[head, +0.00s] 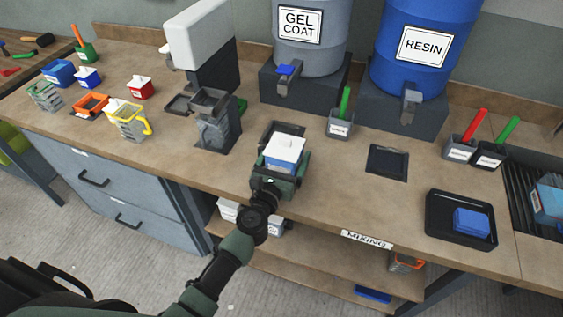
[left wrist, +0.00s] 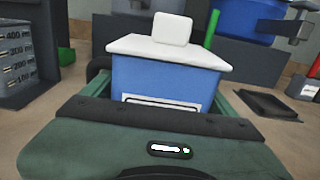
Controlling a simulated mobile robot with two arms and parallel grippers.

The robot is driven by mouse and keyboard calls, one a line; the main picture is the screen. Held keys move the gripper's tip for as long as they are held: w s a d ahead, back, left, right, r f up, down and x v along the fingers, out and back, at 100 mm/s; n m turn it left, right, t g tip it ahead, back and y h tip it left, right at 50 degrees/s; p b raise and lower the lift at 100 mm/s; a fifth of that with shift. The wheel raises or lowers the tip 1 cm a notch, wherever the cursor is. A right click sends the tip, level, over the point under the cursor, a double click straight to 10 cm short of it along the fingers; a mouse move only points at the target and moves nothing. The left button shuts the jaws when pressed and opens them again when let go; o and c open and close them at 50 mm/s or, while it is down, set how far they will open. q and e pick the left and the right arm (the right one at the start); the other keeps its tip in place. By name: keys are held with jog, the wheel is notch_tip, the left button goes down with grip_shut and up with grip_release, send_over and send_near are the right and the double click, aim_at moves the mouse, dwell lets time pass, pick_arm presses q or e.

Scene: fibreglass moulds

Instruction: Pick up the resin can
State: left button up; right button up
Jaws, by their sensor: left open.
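A blue can with a white lid and knob (head: 284,152) stands on the bench in front of the gel coat drum. I take it for the resin can; its label is cut off in the left wrist view (left wrist: 165,80). My left gripper (head: 281,170) reaches it from the front edge. Its jaws are open, with one finger on each side of the can in the left wrist view. I cannot tell whether either finger touches it. The can looks upright. My right gripper is not in view.
The gel coat drum (head: 308,40) and blue resin drum (head: 425,45) stand behind. A grey cup with a green handle (head: 341,124) is close on the right. A dark dispenser (head: 217,125) stands on the left. A black tray (head: 440,215) holds a blue block. Bench between is clear.

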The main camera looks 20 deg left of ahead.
pick_arm(q)
jog(key=shift+s, duration=0.1)
jog(key=c, duration=1.7)
jog(key=shift+c, duration=0.3)
jog(key=shift+r, duration=0.2)
